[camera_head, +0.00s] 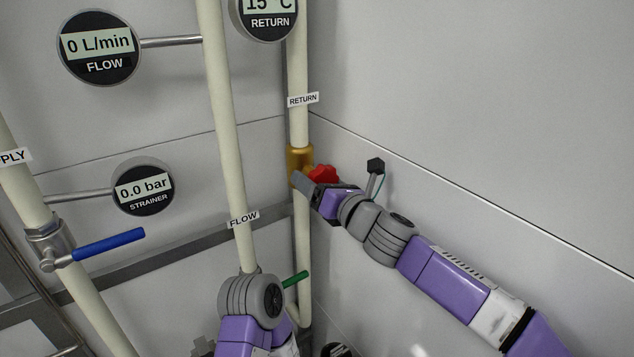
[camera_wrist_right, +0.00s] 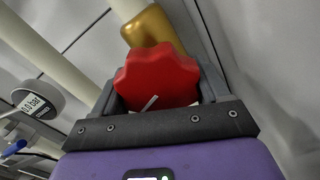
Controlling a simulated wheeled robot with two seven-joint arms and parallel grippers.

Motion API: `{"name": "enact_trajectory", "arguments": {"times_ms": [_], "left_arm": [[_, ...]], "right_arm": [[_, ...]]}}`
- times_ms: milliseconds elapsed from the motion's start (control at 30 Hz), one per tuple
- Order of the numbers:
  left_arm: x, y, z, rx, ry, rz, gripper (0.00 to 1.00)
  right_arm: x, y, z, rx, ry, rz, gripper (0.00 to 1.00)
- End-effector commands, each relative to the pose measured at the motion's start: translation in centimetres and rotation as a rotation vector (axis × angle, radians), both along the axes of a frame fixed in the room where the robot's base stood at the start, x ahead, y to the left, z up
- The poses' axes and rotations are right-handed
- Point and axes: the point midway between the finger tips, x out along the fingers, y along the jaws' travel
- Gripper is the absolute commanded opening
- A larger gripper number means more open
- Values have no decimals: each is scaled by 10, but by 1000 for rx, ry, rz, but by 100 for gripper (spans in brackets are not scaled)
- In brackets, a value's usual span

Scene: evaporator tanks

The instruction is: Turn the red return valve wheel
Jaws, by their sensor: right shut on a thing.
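The red return valve wheel (camera_head: 322,174) sits on a brass valve body (camera_head: 299,158) on the cream pipe labelled RETURN. My right gripper (camera_head: 308,184) is at the wheel and hides part of it. In the right wrist view the red wheel (camera_wrist_right: 157,78) lies between the two grey fingers of my right gripper (camera_wrist_right: 160,88), which is shut on it. A short white mark shows on the wheel's face. The brass body (camera_wrist_right: 153,28) is behind it. My left arm shows at the bottom of the head view, but its gripper is not visible.
A FLOW pipe (camera_head: 226,130) runs left of the return pipe. A blue lever (camera_head: 108,244) and a green lever (camera_head: 295,279) stick out nearby. Gauges read 0 L/min (camera_head: 98,46), 15 °C (camera_head: 264,12) and 0.0 bar (camera_head: 143,187). A plain wall (camera_head: 480,120) stands close on the right.

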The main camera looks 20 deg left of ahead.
Motion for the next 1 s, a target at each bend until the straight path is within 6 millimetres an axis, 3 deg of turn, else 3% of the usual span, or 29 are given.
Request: {"name": "enact_trajectory", "arguments": {"times_ms": [167, 200, 300, 667, 1000], "left_arm": [[0, 0, 0, 0, 0, 0, 43], [0, 0, 0, 0, 0, 0, 43], [0, 0, 0, 0, 0, 0, 43], [0, 0, -3, 0, 0, 0, 43], [0, 0, -24, 0, 0, 0, 43]], "right_arm": [[0, 0, 0, 0, -1, 0, 44], [0, 0, 0, 0, -1, 0, 81], [0, 0, 0, 0, -2, 0, 95], [-2, -5, 0, -1, -3, -1, 95], [-27, -48, -2, -2, -5, -4, 95]]}}
